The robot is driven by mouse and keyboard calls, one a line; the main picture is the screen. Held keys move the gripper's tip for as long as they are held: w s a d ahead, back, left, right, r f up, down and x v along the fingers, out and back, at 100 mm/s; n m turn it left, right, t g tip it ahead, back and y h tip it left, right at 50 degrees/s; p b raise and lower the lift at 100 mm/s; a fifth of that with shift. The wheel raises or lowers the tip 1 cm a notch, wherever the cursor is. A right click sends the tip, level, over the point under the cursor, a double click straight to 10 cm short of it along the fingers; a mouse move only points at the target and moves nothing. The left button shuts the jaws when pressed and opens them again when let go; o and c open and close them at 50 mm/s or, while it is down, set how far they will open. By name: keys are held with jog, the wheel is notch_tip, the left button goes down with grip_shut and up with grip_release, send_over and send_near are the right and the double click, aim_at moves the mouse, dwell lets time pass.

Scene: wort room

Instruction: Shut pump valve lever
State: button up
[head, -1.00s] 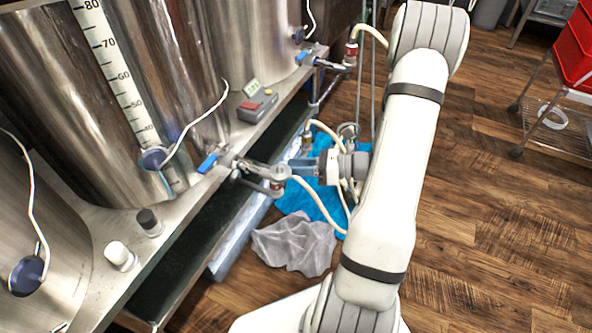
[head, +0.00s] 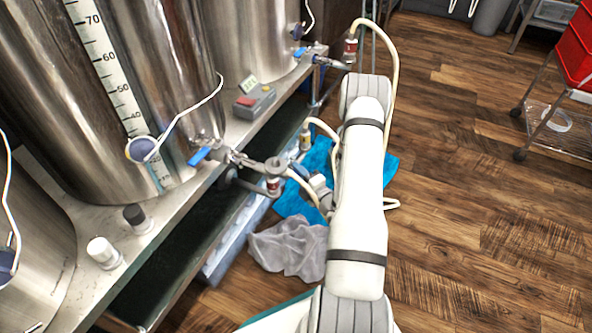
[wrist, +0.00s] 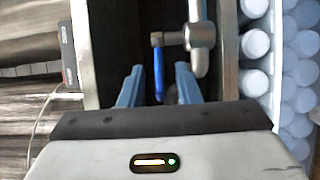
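In the wrist view a blue lever (wrist: 159,72) points down the picture from a small fitting on a grey metal valve (wrist: 198,36). My gripper (wrist: 159,83) is open, one blue-grey finger on each side of the lever. I see no contact, and depth is hard to judge. In the head view my arm hides most of my gripper and this lever cannot be made out clearly. Another blue lever (head: 201,156) sits on the near kettle's outlet, and one (head: 300,53) on the far kettle.
Steel kettles stand on a bench (head: 165,215) with a control box (head: 254,101). Hoses (head: 392,75) run around my arm. A grey cloth (head: 289,248) and a blue cloth (head: 318,160) lie below. Wooden floor at right is clear up to a cart (head: 557,120).

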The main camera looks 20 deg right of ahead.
jog(key=shift+w+a+b, duration=0.15)
jog(key=shift+w, duration=0.55)
jog(key=shift+w+a+b, duration=0.1)
jog(key=shift+w+b, duration=0.05)
jog(key=shift+w, duration=0.55)
jog(key=shift+c, duration=0.4)
grip_shut()
